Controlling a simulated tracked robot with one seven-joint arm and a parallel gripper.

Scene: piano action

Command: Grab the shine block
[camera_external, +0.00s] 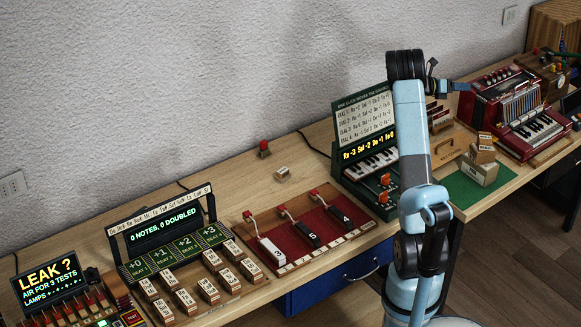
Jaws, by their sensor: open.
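My arm stands upright at right of centre. My gripper (453,86) is at its top right, small and dark, pointing right, open and with nothing seen in it. It is high above the bench near the red accordion. I cannot read the word "shine" on any block. Pale wooden blocks (479,170) are stacked on a green mat at the right. A single small block (282,174) lies on the bare bench at the back. Several lettered blocks (208,290) stand in rows at the lower left. My gripper is apart from all of them.
The wooden bench (235,165) runs along the wall. On it are a lit "LEAK ?" panel (50,282), a notes display (163,237), a red tray with numbered keys (310,230), a green keyboard stand (365,125) and the accordion (510,105). A blue drawer (335,282) hangs below.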

